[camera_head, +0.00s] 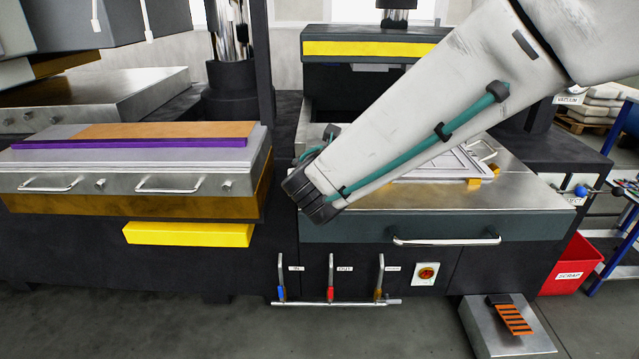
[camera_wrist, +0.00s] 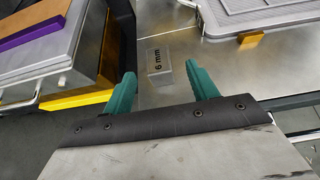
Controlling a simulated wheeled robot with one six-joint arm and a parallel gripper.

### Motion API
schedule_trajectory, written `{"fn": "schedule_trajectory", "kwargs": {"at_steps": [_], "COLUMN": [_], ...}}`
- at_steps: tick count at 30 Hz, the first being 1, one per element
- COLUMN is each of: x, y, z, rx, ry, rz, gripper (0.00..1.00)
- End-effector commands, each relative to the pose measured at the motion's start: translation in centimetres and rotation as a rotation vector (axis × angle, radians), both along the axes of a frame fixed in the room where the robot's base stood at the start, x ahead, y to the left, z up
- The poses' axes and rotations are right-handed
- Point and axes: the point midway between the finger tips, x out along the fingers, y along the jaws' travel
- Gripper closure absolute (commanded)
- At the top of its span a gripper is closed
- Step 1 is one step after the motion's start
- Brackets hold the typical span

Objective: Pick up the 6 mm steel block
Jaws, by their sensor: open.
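The 6 mm steel block (camera_wrist: 160,62) is a small grey block with "6 mm" on its top face. It rests on the bare steel table top (camera_wrist: 165,20) in the wrist view. My gripper (camera_wrist: 160,72) is open, with its two teal fingers apart. In the wrist picture the block appears between and just beyond the fingertips, with visible gaps on both sides. I cannot tell the height of the fingers above the table. In the head view, my arm hides the block, and I cannot make out the fingers.
A grey framed plate (camera_head: 440,165) with orange corner pieces (camera_head: 474,183) lies on the table to the right. A steel-sided press bed (camera_head: 130,175) with a purple-edged board stands to the left. A handle rail (camera_head: 445,241) runs along the table's front. A red scrap bin (camera_head: 572,268) stands at right.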

Motion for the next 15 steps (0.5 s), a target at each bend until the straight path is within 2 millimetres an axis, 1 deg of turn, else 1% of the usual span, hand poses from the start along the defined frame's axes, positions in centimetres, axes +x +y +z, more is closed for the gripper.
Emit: {"fn": "schedule_trajectory", "kwargs": {"at_steps": [9,12,15], "x": [4.0,4.7,4.9], "y": [0.1,0.0,0.0], "z": [-2.1,-2.4,-2.5], "rx": [0.002,0.001,0.003], "ry": [0.002,0.0,0.0], "rz": [-0.005,-0.004,-0.004], "gripper": [0.42,0.42,0.42]}}
